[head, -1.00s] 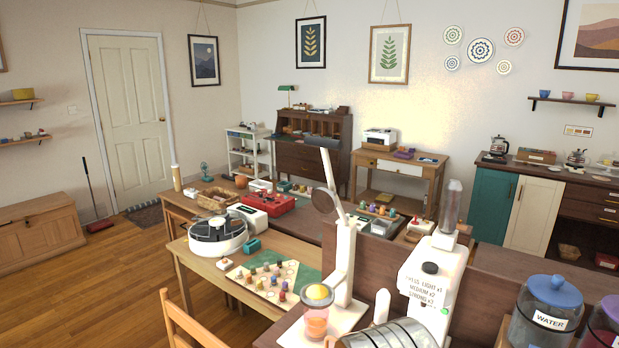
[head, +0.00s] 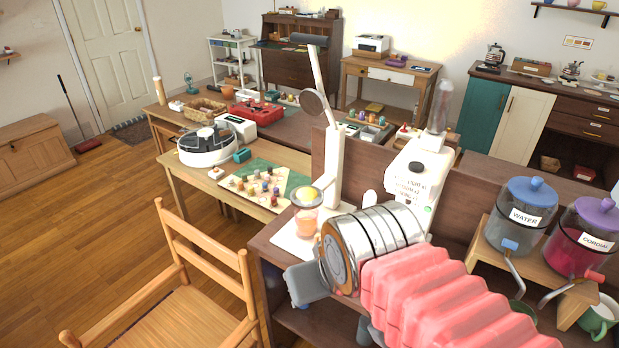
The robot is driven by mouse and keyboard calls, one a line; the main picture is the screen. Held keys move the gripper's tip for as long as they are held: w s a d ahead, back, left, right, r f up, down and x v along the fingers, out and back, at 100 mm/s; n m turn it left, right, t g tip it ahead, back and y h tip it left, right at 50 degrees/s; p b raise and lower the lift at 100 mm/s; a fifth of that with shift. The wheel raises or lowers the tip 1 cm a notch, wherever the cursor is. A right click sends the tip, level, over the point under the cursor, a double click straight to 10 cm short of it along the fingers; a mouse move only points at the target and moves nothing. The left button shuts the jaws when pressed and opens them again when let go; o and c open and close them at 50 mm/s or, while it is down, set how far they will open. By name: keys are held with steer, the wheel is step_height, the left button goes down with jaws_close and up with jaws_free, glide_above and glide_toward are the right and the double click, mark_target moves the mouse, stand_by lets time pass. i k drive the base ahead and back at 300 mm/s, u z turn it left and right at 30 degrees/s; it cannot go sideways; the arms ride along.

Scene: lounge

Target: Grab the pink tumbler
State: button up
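A small see-through pinkish-orange cup (head: 306,223) stands upright under the white lever press (head: 334,165) on the dark wooden counter. It is the only thing I see that could be the pink tumbler, and I cannot tell for sure. My arm reaches in from the lower right, with a pink ribbed sleeve and a silver band. A grey part of my gripper (head: 305,285) shows at the arm's left end, in front of and below the cup in the picture, apart from it. The fingertips are mostly hidden, so their opening and any contents are unclear.
A white dispenser (head: 418,180) stands right of the press. Water (head: 527,215) and cordial (head: 585,238) jars stand on a wooden stand at right, with a green mug (head: 598,318) beside it. A wooden chair (head: 190,270) is at left. Open floor lies further left.

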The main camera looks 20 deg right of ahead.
mark_target(307, 222)
steer(key=u, duration=1.35)
steer(key=i, duration=0.45)
steer(key=u, duration=0.55)
